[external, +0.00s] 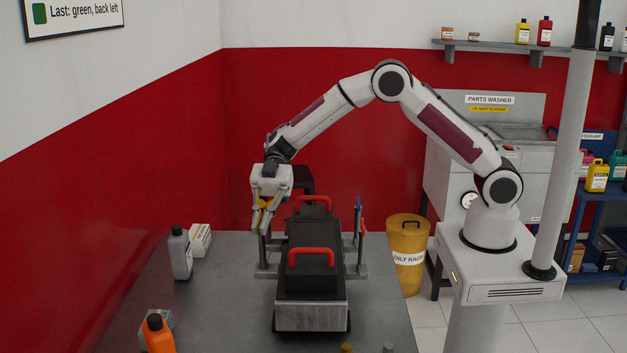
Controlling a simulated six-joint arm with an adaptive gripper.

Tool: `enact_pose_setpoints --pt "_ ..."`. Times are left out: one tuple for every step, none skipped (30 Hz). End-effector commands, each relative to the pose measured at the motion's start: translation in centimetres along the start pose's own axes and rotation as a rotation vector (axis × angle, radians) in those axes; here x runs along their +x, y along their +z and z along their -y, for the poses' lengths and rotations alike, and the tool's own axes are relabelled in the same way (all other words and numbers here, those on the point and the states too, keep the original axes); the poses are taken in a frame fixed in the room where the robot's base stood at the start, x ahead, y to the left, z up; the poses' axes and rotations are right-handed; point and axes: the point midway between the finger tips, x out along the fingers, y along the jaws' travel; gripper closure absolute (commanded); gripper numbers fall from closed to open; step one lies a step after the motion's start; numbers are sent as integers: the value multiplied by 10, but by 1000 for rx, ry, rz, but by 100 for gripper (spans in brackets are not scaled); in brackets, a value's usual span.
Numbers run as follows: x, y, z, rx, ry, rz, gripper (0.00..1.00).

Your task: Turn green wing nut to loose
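My gripper (260,230) points down at the left side of the engine trainer (314,318), over the posts there. Its fingers are close together around a post top. A small green spot, which may be the green wing nut, shows between the fingertips, mostly hidden. I cannot tell whether the fingers touch it. A yellow piece (266,203) shows between the fingers, higher up. On the trainer's right side are a blue wing nut (359,202) and a red one (363,225) on upright posts.
The trainer has a black body with two red handles (311,251) and stands on a grey bench (215,310). White and grey bottles (180,252) and an orange bottle (158,335) stand at left. A wall sign (75,14) reads "Last: green, back left".

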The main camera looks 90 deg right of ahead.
Motion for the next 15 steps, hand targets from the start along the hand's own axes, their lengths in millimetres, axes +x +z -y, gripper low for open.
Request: enact_pose_setpoints --pt "0 -1 0 -2 0 -1 100" --pt "0 -1 0 -2 0 -1 100" --pt "0 -1 0 -2 0 -1 88" --pt "0 -1 0 -2 0 -1 80" --pt "0 -1 0 -2 0 -1 79" --pt "0 -1 0 -1 0 0 79" --pt "0 -1 0 -1 0 0 79" --pt "0 -1 0 -1 0 0 79" --pt "0 -1 0 -1 0 0 79" --pt "0 0 0 -1 0 0 79" --pt "0 0 0 -1 0 0 79" --pt "0 0 0 -1 0 0 79" --pt "0 0 0 -1 0 0 79" --pt "0 0 0 -1 0 0 79" --pt "0 0 0 -1 0 0 79"
